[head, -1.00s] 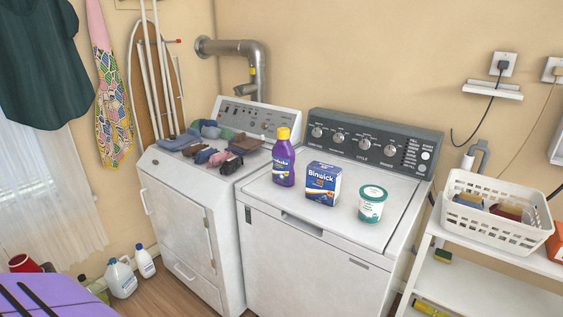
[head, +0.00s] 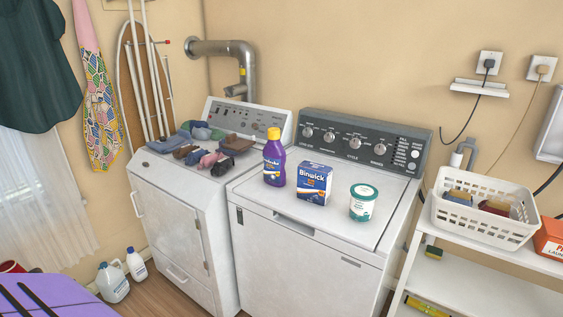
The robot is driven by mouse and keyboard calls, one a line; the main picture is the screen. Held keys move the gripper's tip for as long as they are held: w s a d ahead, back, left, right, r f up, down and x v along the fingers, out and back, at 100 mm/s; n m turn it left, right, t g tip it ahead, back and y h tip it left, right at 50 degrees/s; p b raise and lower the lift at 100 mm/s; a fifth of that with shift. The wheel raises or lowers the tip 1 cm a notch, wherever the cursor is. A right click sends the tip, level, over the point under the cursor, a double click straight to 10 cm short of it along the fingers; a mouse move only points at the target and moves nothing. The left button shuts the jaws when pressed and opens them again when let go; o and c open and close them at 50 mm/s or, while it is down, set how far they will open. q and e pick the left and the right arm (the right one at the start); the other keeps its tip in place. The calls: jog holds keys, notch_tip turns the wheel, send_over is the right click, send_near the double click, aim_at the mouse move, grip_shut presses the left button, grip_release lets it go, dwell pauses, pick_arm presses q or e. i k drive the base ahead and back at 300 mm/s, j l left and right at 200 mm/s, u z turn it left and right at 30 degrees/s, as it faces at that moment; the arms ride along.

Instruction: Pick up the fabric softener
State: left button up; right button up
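A purple bottle with a yellow cap (head: 274,160), which looks like the fabric softener, stands upright on top of the white washer (head: 310,232), near its left edge. A blue and white Binwick box (head: 314,184) stands just right of it. A white tub with a green lid (head: 363,203) stands further right. Neither of my grippers shows in the head view.
Folded clothes and socks (head: 210,147) lie on the dryer (head: 170,208) at left. A white basket (head: 484,209) sits on a shelf unit (head: 475,277) at right. White jugs (head: 113,282) stand on the floor. A purple surface (head: 55,295) fills the lower left corner.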

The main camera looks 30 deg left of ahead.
aim_at(273, 154)
jog(key=j+z, duration=0.2)
jog(key=z, duration=0.15)
jog(key=j+z, duration=0.2)
jog(key=z, duration=0.15)
jog(key=j+z, duration=0.15)
jog(key=z, duration=0.25)
jog(key=k+j+z, duration=0.15)
jog(key=j, duration=0.2)
jog(key=k+j+z, duration=0.35)
jog(key=j, duration=0.25)
jog(key=k+j+z, duration=0.1)
jog(key=k+j, duration=0.15)
jog(key=j, duration=0.2)
jog(key=k+j, duration=0.3)
jog(key=j, duration=0.15)
jog(key=z, duration=0.05)
